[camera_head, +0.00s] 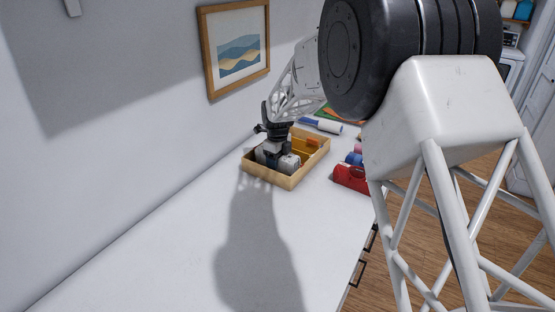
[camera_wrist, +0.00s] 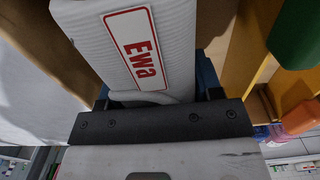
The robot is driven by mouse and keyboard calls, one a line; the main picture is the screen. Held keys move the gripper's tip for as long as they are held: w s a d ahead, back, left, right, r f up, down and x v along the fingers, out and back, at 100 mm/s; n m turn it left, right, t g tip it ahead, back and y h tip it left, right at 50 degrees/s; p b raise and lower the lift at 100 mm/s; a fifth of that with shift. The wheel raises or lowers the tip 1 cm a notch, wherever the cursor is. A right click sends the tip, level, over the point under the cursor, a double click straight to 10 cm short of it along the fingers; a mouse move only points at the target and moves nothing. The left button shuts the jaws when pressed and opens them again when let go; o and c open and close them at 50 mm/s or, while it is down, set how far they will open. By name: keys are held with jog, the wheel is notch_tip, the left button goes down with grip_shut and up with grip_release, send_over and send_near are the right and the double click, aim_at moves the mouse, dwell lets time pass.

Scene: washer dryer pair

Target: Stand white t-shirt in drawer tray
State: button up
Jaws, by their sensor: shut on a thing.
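The white t-shirt (camera_wrist: 185,30) fills the upper middle of the wrist view as a pale folded bundle with a red-bordered label reading "Ewa". My gripper (camera_wrist: 155,98) is shut on it, with the dark fingers at its two sides. In the head view my gripper (camera_head: 273,150) is down at the wooden drawer tray (camera_head: 265,181), at its left part. Pale bundles (camera_head: 290,163) show around the fingers there. I cannot tell which of them is the held one, or whether the shirt touches the tray floor.
The tray stands on a white counter (camera_head: 150,240) near the wall. Its right part shows an orange-yellow interior (camera_head: 305,147). A red item (camera_head: 350,178) and a blue roll (camera_head: 354,159) lie to the right, and a blue-and-white roll (camera_head: 320,125) lies behind. The counter in front is clear.

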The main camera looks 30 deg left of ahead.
jog(key=o, duration=1.1)
jog(key=shift+r, duration=0.2)
jog(key=shift+r, duration=3.35)
